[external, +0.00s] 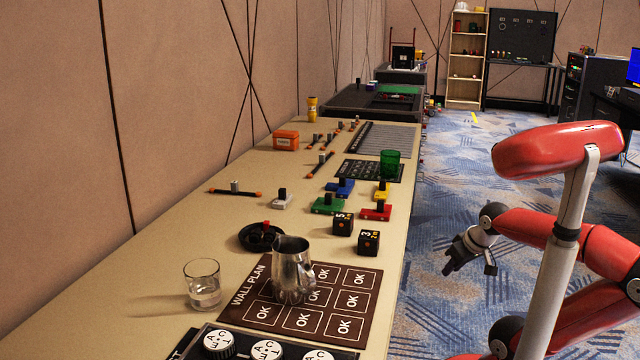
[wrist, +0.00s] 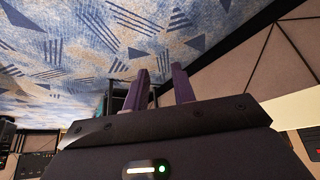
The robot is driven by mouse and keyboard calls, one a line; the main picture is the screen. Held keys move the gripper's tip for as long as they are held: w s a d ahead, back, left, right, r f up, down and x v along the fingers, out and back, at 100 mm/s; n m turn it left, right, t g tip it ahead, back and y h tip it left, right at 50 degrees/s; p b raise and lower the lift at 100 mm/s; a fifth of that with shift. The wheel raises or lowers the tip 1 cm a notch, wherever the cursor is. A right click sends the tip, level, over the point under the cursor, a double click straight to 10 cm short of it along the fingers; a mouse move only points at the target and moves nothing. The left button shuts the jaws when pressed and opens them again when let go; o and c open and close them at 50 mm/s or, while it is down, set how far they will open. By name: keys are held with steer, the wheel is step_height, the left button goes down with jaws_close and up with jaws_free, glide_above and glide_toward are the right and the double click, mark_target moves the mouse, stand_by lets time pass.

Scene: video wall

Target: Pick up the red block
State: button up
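The red block (external: 376,211) sits on the long beige table near its right edge, with a black knob upright on top. It is beside a yellow block (external: 382,192), a green block (external: 328,206) and a blue block (external: 340,188), each with a black knob. My gripper (external: 452,255) hangs off the table to the right, over the blue carpet, well apart from the red block. In the wrist view, my gripper (wrist: 160,86) shows two purple-grey fingers apart with nothing between them. The red block does not show in the wrist view.
Two dark dice (external: 369,241) stand just in front of the red block. A green cup (external: 389,163) stands behind it. A metal pitcher (external: 292,270), a glass (external: 203,284) and a black ashtray-like dish (external: 261,238) are nearer. Open floor lies right of the table (external: 200,230).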

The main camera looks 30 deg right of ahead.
steer(key=o, duration=0.4)
